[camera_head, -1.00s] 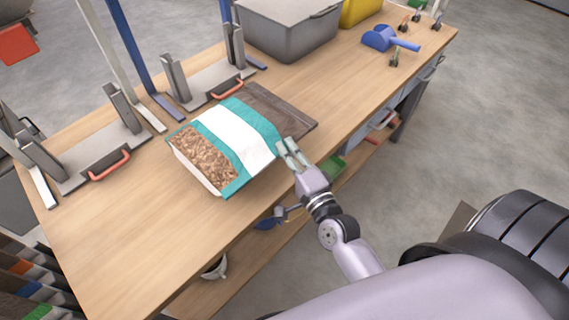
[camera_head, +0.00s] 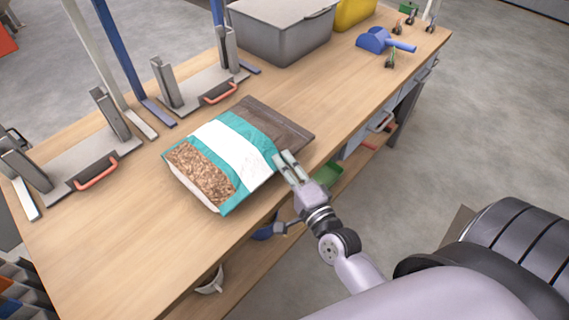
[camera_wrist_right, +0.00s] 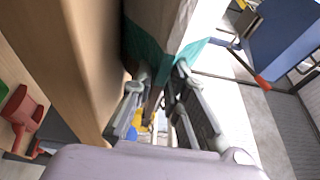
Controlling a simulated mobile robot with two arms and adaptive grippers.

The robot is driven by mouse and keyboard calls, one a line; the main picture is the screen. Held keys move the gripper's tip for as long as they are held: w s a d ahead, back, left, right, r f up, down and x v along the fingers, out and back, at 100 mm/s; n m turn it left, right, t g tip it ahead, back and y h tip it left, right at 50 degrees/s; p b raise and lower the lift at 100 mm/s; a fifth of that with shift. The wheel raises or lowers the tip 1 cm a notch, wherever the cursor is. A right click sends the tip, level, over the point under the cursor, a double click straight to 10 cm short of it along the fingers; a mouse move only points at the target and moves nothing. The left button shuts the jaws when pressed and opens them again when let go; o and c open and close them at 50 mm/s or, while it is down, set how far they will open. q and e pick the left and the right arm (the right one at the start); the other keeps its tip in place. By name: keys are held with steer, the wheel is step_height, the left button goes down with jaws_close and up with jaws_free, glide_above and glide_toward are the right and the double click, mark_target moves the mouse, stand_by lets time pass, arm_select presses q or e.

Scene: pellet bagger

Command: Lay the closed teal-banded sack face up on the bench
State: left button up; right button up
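The teal-banded sack (camera_head: 233,150) lies on the bench (camera_head: 120,240) with its white label and brown pellet window facing up. Its dark brown end points to the far right and its right side is near the bench's front edge. I cannot tell whether all of it rests flat. My right gripper (camera_head: 287,163) is at the sack's right edge. In the right wrist view its fingers (camera_wrist_right: 160,100) stand apart, with the sack's teal edge (camera_wrist_right: 150,55) between and beyond their tips. My left gripper is out of view.
Two metal fixtures with red handles (camera_head: 95,172) (camera_head: 220,93) stand behind the sack. A grey bin (camera_head: 280,35), a blue scoop (camera_head: 378,41) and small clips lie farther along the bench. Bare bench top is free left of and in front of the sack.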

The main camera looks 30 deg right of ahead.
steer(key=shift+o, duration=1.4)
steer(key=shift+r, duration=0.2)
steer(key=shift+s+f, duration=0.1)
steer(key=shift+s, duration=0.2)
steer(key=s, duration=1.1)
steer(key=s+a+f+n+g, duration=0.1)
steer(key=s+f+n+g, duration=0.15)
steer(key=f, duration=0.85)
steer(key=s+f+n+g+y, duration=0.1)
steer(key=f+n+g, duration=0.25)
steer(key=f, duration=0.75)
steer(key=s+a+f+n+g, duration=0.15)
steer(key=f+n, duration=0.25)
steer(key=f, duration=0.7)
steer(key=s+d+f+n+g, duration=0.2)
steer(key=s+f+n+g, duration=0.3)
steer(key=s+f, duration=0.5)
steer(key=s+d+f+n+g+h, duration=0.1)
steer(key=s+f+n+g, duration=0.4)
steer(key=s+f, duration=0.5)
steer(key=shift+s+d+f+n, duration=0.2)
steer(key=shift+s+d+n, duration=0.15)
steer(key=shift+s, duration=0.25)
